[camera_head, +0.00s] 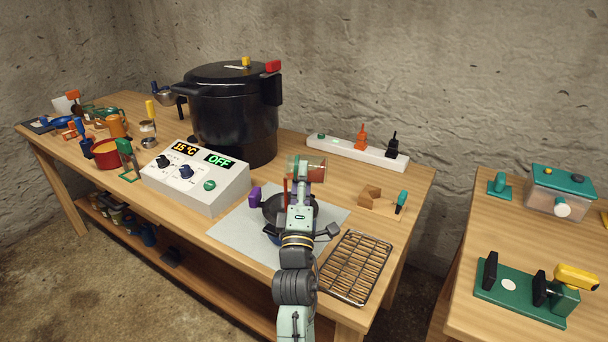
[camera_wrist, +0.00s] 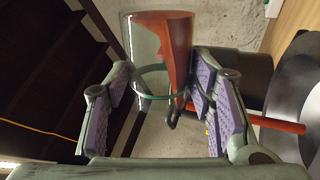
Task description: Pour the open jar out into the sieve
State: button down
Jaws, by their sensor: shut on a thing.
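My gripper (camera_wrist: 165,95) is shut on the open glass jar (camera_wrist: 145,45), near its green rim. The jar lies tipped on its side in the head view (camera_head: 313,170), above the cloth. Red-brown contents lie along its lower wall. A red-brown stream (camera_wrist: 265,122) runs from the mouth end toward a dark bowl-like thing; it shows as an upright red streak in the head view (camera_head: 285,187). That dark round vessel, seemingly the sieve (camera_head: 271,206), sits below, partly hidden by my arm. Its mesh cannot be made out.
A pale cloth (camera_head: 235,228) lies under the vessel. A wire rack (camera_head: 355,267) is at front right, a white control box (camera_head: 195,177) at left, a big black pot (camera_head: 235,125) behind. A power strip (camera_head: 350,152) and wooden block (camera_head: 369,195) stand at right.

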jog(key=shift+r+n, duration=0.15)
jog(key=shift+n, duration=0.15)
jog(key=shift+r+n+y, duration=0.25)
jog(key=shift+n+y, duration=0.35)
jog(key=shift+n, duration=0.3)
jog(key=shift+a+r+n+y, duration=0.1)
jog(key=shift+a+n+y, duration=0.25)
jog(key=shift+n, duration=0.35)
jog(key=n+y+b, duration=0.1)
jog(key=b, duration=0.2)
jog(key=shift+n, duration=0.3)
jog(key=shift+r+n+y+b, duration=0.15)
jog(key=shift+n+y+b, duration=0.5)
jog(key=shift+b, duration=0.35)
jog(key=shift+a+r+n, duration=0.2)
jog(key=shift+n, duration=0.25)
jog(key=shift+f+n+y+b, duration=0.1)
jog(key=shift+n+y+b, duration=0.25)
jog(key=shift+b, duration=0.7)
jog(key=shift+w+a+r+n+g+b, duration=0.15)
jog(key=shift+r+n+g+b, duration=0.15)
jog(key=shift+n+b, duration=0.3)
